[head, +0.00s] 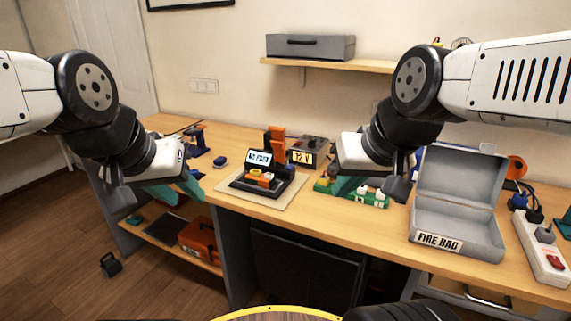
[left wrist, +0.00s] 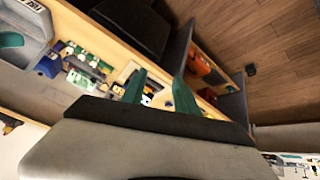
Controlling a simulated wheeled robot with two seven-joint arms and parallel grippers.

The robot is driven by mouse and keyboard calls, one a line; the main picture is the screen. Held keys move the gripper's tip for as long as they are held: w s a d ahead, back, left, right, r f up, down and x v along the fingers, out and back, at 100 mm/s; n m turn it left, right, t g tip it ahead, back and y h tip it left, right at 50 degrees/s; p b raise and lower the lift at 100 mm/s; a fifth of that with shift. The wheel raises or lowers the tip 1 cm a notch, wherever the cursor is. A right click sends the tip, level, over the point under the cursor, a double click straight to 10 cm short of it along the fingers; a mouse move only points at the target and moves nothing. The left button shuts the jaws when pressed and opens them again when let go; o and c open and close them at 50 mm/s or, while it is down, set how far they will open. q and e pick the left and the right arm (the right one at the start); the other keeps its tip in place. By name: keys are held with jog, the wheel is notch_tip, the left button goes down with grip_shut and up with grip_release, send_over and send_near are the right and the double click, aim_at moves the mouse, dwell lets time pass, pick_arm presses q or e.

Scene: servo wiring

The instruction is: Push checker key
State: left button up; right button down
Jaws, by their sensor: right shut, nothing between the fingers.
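The checker (head: 262,180) is a black device with a lit screen (head: 259,158) and yellow and orange parts on its front; I cannot tell which part is its key. It stands on a beige mat (head: 288,198) on the table. My left gripper (head: 182,190) is open and empty, left of the checker and apart from it. Its two teal fingers stand spread in the left wrist view (left wrist: 160,85), with the checker partly hidden behind them. My right gripper (head: 343,187) is shut and empty, right of the checker, beside a green board; its fingertips are partly hidden.
The green board (head: 372,199) holds white parts. An open grey fire bag box (head: 455,242) and a power strip (head: 540,250) stand to the right. A small display unit (head: 303,157) is behind the checker. The table front is clear.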

dwell(0.5)
pick_arm(q)
grip_shut()
dwell(1.5)
